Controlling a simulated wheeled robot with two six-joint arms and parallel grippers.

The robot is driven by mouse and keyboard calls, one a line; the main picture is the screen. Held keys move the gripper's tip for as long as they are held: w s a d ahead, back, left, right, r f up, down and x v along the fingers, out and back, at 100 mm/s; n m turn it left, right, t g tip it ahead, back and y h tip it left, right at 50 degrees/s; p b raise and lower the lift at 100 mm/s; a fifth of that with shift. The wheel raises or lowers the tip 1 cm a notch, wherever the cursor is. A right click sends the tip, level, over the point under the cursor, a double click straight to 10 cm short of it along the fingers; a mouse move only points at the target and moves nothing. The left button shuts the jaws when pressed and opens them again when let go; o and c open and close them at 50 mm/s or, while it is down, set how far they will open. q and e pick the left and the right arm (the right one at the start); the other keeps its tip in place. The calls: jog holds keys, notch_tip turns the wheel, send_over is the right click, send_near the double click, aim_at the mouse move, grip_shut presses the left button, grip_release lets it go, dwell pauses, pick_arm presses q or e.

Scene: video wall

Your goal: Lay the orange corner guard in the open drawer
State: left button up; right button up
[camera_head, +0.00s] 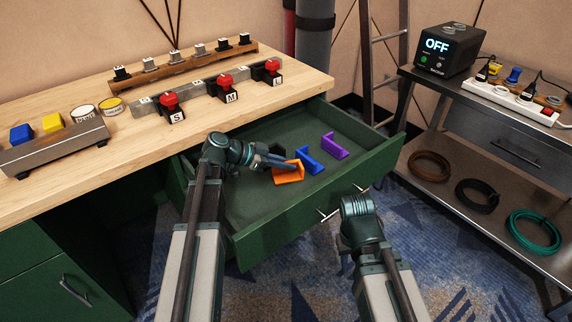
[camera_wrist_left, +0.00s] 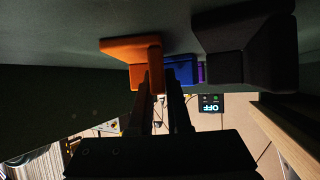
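The orange corner guard (camera_head: 288,177) is inside the open green drawer (camera_head: 285,225), near a blue guard. My left gripper (camera_head: 283,162) reaches into the drawer, its fingertips at the orange guard. In the left wrist view, the orange guard (camera_wrist_left: 128,50) rests against the drawer floor.
A blue guard (camera_head: 307,160) and a purple guard (camera_head: 334,146) lie in the drawer to the right. A dark block (camera_wrist_left: 240,45) shows close by in the wrist view. The wooden desktop (camera_head: 130,147) is above the drawer; a metal cart (camera_head: 455,90) stands right.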

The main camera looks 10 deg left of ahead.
pick_arm(q)
jog(key=o, duration=0.4)
jog(key=shift+r+p, duration=0.3)
jog(key=p+v, duration=0.3)
jog(key=v, duration=0.3)
jog(key=shift+a, duration=0.1)
jog(key=shift+s+a+r, duration=0.2)
jog(key=shift+s+a, duration=0.15)
jog(key=shift+a, duration=0.15)
